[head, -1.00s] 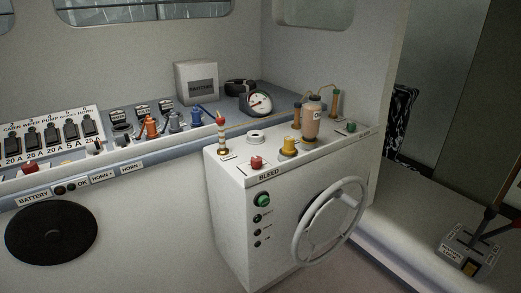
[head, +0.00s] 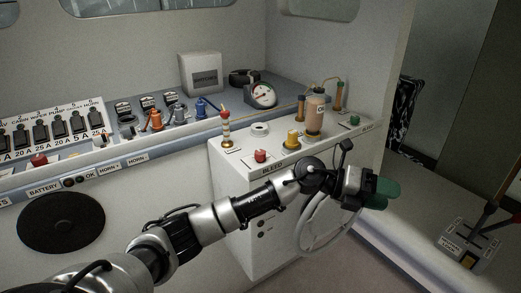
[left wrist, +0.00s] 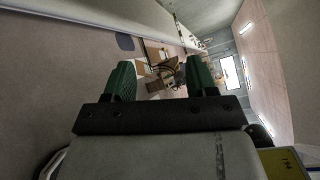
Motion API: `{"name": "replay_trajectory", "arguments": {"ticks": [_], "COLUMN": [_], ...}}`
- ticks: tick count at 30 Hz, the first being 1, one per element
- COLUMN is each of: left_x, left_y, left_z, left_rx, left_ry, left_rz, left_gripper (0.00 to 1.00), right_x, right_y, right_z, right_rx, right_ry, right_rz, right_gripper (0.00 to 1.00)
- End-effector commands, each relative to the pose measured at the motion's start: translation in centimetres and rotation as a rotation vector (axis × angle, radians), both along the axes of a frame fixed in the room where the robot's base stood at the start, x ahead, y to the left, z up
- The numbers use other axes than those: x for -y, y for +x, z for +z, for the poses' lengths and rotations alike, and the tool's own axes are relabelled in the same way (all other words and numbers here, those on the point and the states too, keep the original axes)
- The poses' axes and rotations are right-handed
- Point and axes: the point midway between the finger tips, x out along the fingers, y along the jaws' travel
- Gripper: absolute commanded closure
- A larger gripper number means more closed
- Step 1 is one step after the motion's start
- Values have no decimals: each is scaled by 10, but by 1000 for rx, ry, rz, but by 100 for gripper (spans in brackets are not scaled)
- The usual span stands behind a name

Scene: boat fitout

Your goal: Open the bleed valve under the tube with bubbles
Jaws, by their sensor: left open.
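The white console (head: 225,200) carries a BLEED label on its front edge. On its top are a red knob (head: 260,156) near the label and a green knob (head: 355,121) at the right end. Amber tubes stand either side of an oil bottle (head: 315,113): a left tube (head: 302,108) and a right tube (head: 338,96). Bubbles are too small to make out. My left gripper (head: 378,191) is open and empty in front of the console, right of the steering wheel (head: 318,235). Its green fingers stand apart in the left wrist view (left wrist: 160,78). My right gripper is out of view.
A yellow knob (head: 292,139), a white ring (head: 260,130) and a striped red-topped post (head: 226,128) also stand on the console top. A gauge (head: 263,94) sits behind. A lever box (head: 467,244) is at lower right.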

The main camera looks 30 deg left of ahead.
Motion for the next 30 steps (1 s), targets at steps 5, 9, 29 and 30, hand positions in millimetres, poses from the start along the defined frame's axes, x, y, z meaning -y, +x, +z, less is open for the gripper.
{"name": "replay_trajectory", "arguments": {"ticks": [5,9,29,30], "left_x": [-82,-181,-325,-325], "left_y": [36,49,19,18], "left_z": [-1,23,58,50], "left_rx": [2,-135,-514,-514], "left_ry": [572,969,1371,1372], "left_rz": [-90,-57,89,88], "left_gripper": [43,43,43,43], "right_x": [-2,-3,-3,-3], "right_y": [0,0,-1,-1], "right_z": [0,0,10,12], "right_rx": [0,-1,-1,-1], "right_ry": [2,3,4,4], "right_rz": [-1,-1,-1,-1], "right_gripper": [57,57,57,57]}}
